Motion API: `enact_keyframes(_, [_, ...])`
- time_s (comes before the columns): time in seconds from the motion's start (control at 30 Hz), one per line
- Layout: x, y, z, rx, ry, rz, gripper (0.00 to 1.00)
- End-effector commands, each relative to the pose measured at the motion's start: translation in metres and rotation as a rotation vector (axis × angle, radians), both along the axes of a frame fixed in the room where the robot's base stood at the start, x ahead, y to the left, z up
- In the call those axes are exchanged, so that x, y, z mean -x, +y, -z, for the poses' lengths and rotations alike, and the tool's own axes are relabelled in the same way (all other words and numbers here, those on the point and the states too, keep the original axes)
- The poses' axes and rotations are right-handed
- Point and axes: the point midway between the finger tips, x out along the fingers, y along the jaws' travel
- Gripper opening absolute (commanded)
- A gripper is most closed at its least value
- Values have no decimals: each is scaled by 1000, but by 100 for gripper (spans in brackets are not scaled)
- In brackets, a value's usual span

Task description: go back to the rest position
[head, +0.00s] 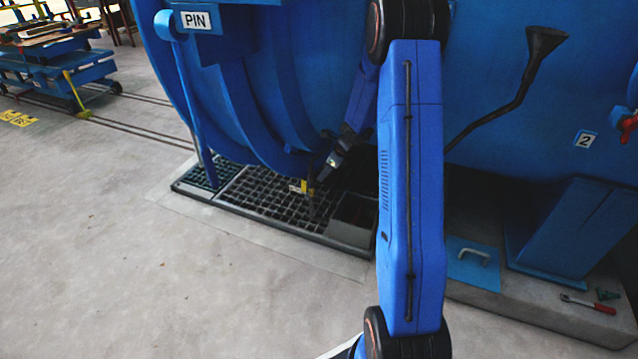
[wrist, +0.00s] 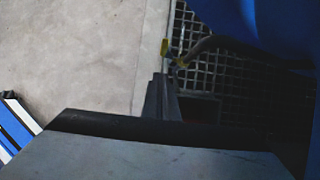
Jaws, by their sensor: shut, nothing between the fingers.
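My gripper (head: 326,172) hangs at the end of my blue arm in the head view, low beside the curved blue autoclave body (head: 270,80). It is above the dark floor grating (head: 262,200). In the wrist view its fingers (wrist: 162,80) lie together with nothing between them. A small yellow piece (head: 299,187) shows just beyond the fingertips over the grating. It also shows in the wrist view (wrist: 165,47), next to a dark curved handle or rod (wrist: 190,50). I cannot tell whether the fingers touch it. My arm's link hides part of the vessel.
A dark lever with a funnel-like end (head: 530,70) sticks out at right. A blue plate with a handle (head: 470,257) and a red-handled tool (head: 590,303) lie low right.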

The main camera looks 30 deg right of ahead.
Motion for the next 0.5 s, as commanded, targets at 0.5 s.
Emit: enact_keyframes(0.5, [7, -6, -35, 1, 2, 0, 0])
